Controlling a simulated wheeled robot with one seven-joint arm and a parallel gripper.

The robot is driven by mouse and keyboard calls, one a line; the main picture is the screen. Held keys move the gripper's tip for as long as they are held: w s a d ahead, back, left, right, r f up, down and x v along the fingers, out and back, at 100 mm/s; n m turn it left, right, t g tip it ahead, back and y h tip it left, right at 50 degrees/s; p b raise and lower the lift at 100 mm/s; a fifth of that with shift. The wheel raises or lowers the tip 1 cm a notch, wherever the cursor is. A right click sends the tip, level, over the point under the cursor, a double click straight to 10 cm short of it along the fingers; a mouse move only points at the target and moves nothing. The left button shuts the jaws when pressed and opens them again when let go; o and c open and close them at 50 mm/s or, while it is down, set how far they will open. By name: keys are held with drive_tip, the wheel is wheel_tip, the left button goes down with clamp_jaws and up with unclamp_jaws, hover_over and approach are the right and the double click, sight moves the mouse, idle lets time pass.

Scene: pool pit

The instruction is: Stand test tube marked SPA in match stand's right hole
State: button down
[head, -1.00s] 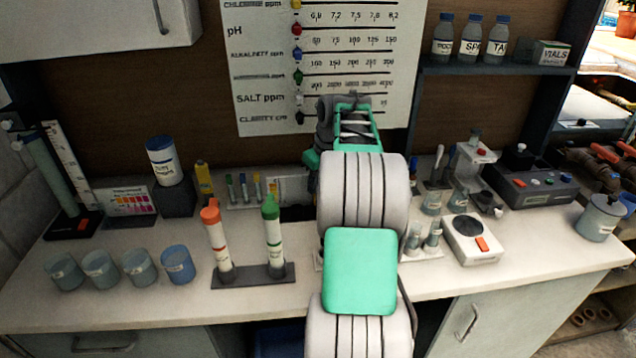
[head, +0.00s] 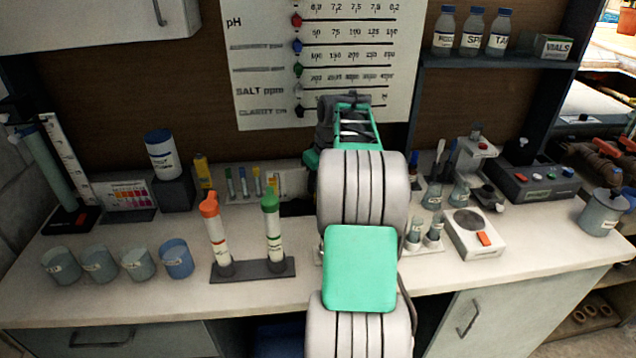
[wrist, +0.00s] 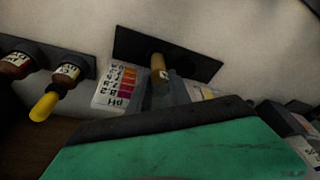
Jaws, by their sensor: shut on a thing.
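In the wrist view my gripper (wrist: 165,92) shows as grey fingers beyond its green body. It is shut on a short, brownish, labelled test tube (wrist: 158,68); the label is too dark and small to read. Behind the tube lies a dark flat plate (wrist: 195,62), which looks like the base of the match stand, with a pH colour card (wrist: 117,86) beside it. Its holes cannot be made out, and I cannot tell whether the tube touches it. In the head view my arm hides the gripper and tube. A pale card (head: 290,184) shows partly left of the arm.
A dark stand (head: 252,270) with orange- and green-topped tubes is left of my arm. Several cups (head: 137,264) line the front left. Small vials (head: 415,234) and a white scale (head: 474,234) are on the right. Labelled bottles (wrist: 68,72) show in the wrist view.

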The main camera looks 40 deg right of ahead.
drive_tip(key=shift+f, duration=0.15)
drive_tip(key=c, duration=1.1)
unclamp_jaws()
drive_tip(key=shift+a, duration=0.1)
drive_tip(key=shift+d+r+p, duration=0.2)
drive_tip(key=shift+r+p, duration=0.2)
drive_tip(key=shift+r, duration=0.25)
wheel_tip(320, 180, up, 6)
drive_tip(key=p, duration=0.5)
drive_tip(key=shift+a, duration=0.1)
drive_tip(key=shift+f, duration=0.1)
